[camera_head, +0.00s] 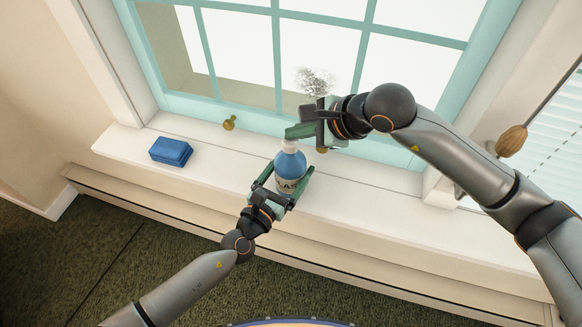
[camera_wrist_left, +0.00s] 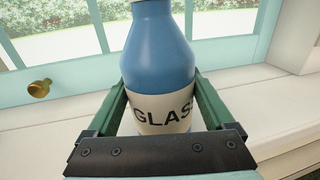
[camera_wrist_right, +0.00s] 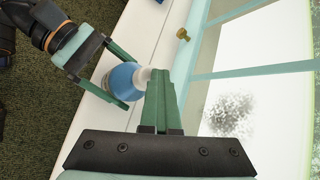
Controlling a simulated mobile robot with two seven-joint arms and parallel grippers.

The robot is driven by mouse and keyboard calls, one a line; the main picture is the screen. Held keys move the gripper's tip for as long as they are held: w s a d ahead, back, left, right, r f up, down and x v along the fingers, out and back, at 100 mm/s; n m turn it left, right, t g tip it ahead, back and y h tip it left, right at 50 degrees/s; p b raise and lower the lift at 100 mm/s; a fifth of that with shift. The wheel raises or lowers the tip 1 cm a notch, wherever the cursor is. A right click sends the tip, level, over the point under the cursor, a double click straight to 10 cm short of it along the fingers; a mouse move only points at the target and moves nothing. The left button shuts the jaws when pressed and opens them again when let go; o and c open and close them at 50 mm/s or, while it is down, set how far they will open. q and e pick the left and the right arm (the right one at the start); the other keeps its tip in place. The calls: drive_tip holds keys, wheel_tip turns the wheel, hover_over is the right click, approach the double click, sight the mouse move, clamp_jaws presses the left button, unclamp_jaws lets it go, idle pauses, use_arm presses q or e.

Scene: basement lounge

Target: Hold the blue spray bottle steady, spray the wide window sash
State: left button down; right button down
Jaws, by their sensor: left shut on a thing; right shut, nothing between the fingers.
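The blue spray bottle (camera_head: 289,164) stands upright at the white window sill, its pale label lettered "GLAS" in the left wrist view (camera_wrist_left: 160,60). My left gripper (camera_head: 283,184) is shut around its body, one finger on each side. My right gripper (camera_head: 293,132) is shut with nothing between its fingers, its tips at the bottle's white top; they hide most of the spray head, and I cannot tell whether they touch it. The wide window sash (camera_head: 267,115) has a teal frame. A grey speckled spray patch (camera_head: 316,82) shows on its glass, also in the right wrist view (camera_wrist_right: 230,112).
A blue sponge-like block (camera_head: 171,151) lies on the sill (camera_head: 222,160) at left, with bare sill between it and the bottle. A brass knob (camera_head: 230,122) sits on the sash's lower rail. A wooden knob (camera_head: 511,141) and blinds (camera_head: 545,135) are at right.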

sight(298, 143)
drive_tip(key=shift+s+d+f, duration=0.1)
drive_tip(key=shift+d+f, duration=0.1)
drive_tip(key=shift+f, duration=0.5)
drive_tip(key=shift+s+d+f, duration=0.1)
drive_tip(key=shift+f, duration=0.45)
drive_tip(key=shift+r, duration=3.3)
drive_tip(key=shift+r, duration=0.15)
